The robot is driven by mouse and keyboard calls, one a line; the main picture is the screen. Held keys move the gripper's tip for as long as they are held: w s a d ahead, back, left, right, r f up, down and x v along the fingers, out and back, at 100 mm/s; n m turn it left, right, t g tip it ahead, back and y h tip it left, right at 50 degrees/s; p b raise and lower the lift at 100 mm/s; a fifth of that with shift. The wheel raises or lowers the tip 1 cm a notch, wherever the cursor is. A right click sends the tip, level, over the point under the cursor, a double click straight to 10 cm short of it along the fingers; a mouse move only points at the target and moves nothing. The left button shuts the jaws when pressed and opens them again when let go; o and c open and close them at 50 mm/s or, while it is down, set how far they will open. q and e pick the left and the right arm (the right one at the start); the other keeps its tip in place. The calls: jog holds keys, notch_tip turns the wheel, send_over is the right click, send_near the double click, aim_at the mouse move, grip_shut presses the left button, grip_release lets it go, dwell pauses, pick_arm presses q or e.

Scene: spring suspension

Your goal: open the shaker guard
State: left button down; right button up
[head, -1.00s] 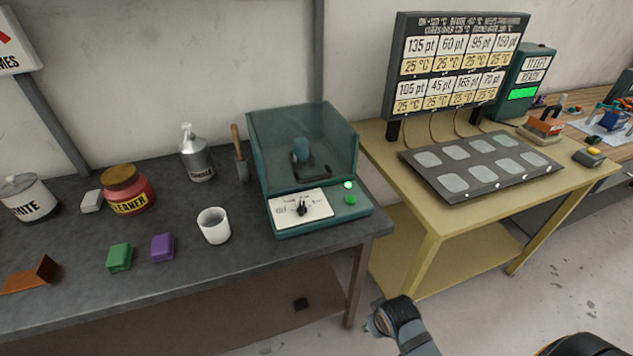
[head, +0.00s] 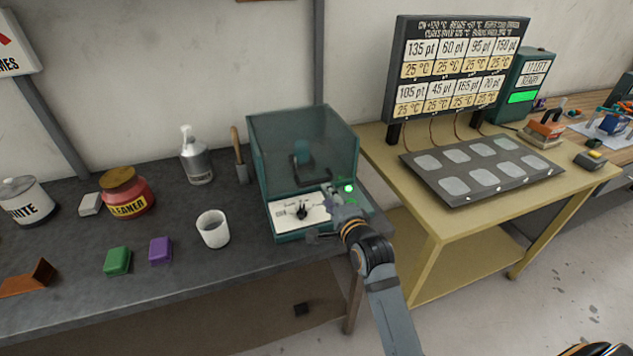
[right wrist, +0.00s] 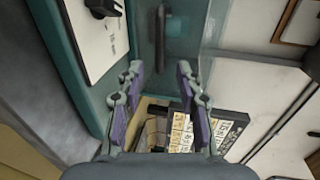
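The shaker is a teal machine with a white dial panel (head: 298,211) and a lit green lamp at its front. Its guard (head: 335,140) is a see-through teal box that stands down over the shaker's inside, where a teal part shows. A dark bar handle (head: 297,174) shows on the guard's front; it also shows in the right wrist view (right wrist: 160,38). My right gripper (head: 322,212) is in front of the machine's right front corner. In the right wrist view its purple-padded fingers (right wrist: 160,100) are apart with nothing between them, short of the handle. My left gripper is not in view.

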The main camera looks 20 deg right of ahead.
aim_at(317, 182)
jog(key=p+x, duration=0.1)
jog(key=x, duration=0.9)
jog(key=shift+w, duration=0.15)
jog(key=shift+f, duration=0.1)
grip_shut()
